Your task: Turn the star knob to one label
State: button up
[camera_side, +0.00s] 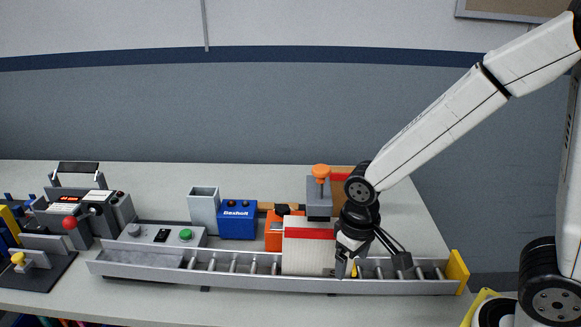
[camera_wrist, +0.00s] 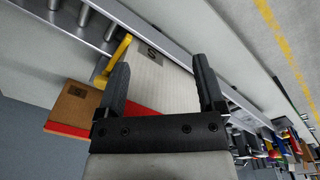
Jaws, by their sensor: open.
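An orange knob (camera_side: 321,170) stands on a short stem above a grey block, behind the conveyor. It may be the star knob, but its outline and any labels around it are too small to read. My gripper (camera_side: 349,262) points down at the conveyor, just right of a white box with a red band (camera_side: 308,256), and lower than the knob. In the wrist view my gripper (camera_wrist: 161,70) has its two dark fingers spread wide. The white box (camera_wrist: 160,75), with a dark-marked label, shows between and beyond them. I cannot tell whether they touch it. The knob is not visible there.
A roller conveyor (camera_side: 225,275) runs along the bench front, with a yellow end stop (camera_side: 457,270). Behind it are a blue box (camera_side: 238,219), a grey bin (camera_side: 204,208) and a button panel with a green button (camera_side: 186,235). Control boxes crowd the left; the bench's back right is clear.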

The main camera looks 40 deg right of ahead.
jog(key=w+a+r+n+t+h, duration=0.1)
jog(key=w+a+r+n, duration=0.2)
jog(key=w+a+n, duration=0.9)
jog(key=m+g+h, duration=0.2)
jog(key=m+g, duration=0.1)
jog(key=g, duration=0.2)
send_near(282, 207)
jog(key=shift+s+d+f, duration=0.15)
jog(key=shift+s+f, duration=0.15)
jog(key=shift+f, duration=0.15)
jog(key=shift+x, duration=3.8)
jog(key=shift+w, duration=0.1)
grip_shut()
